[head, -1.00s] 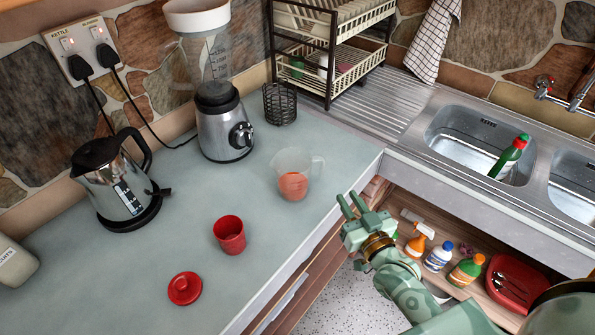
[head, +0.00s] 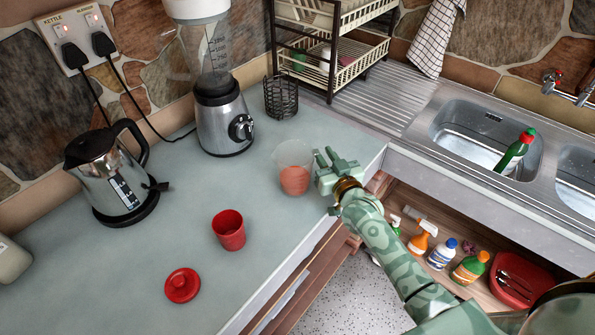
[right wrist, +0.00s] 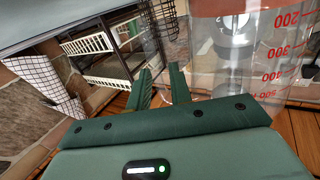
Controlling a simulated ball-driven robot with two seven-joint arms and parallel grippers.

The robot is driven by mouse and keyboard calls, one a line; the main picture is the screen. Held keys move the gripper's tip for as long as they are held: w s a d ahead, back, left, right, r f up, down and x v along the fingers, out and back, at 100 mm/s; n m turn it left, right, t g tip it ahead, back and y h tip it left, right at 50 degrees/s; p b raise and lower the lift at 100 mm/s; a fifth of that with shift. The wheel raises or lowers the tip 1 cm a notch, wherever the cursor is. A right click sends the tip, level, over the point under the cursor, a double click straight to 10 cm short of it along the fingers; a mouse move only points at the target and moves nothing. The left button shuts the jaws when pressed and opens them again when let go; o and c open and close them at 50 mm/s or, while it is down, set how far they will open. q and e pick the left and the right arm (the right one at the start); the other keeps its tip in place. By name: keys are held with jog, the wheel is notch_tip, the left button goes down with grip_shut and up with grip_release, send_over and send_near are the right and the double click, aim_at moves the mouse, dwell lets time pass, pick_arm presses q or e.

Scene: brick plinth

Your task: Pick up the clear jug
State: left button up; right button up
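The clear jug (head: 292,158) stands upright on the grey worktop, with red showing in its lower part. In the right wrist view the jug (right wrist: 255,60) fills the upper right, with red measuring marks on its clear wall. My right gripper (head: 327,158) is at the jug's right side, where its handle is. Its two green fingers are apart in the right wrist view (right wrist: 161,70). Faint clear edges show near the fingers, but I cannot tell whether the handle lies between them. My left gripper is not in view.
A red cup (head: 229,230) and red lid (head: 182,286) are nearer the front. A black wire holder (head: 280,97), blender (head: 222,118) and kettle (head: 113,180) stand behind and left. The worktop's front edge (head: 310,240) runs below my arm; a sink (head: 480,140) is right.

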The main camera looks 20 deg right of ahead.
jog(key=shift+r, duration=0.1)
grip_shut()
jog(key=shift+r, duration=0.1)
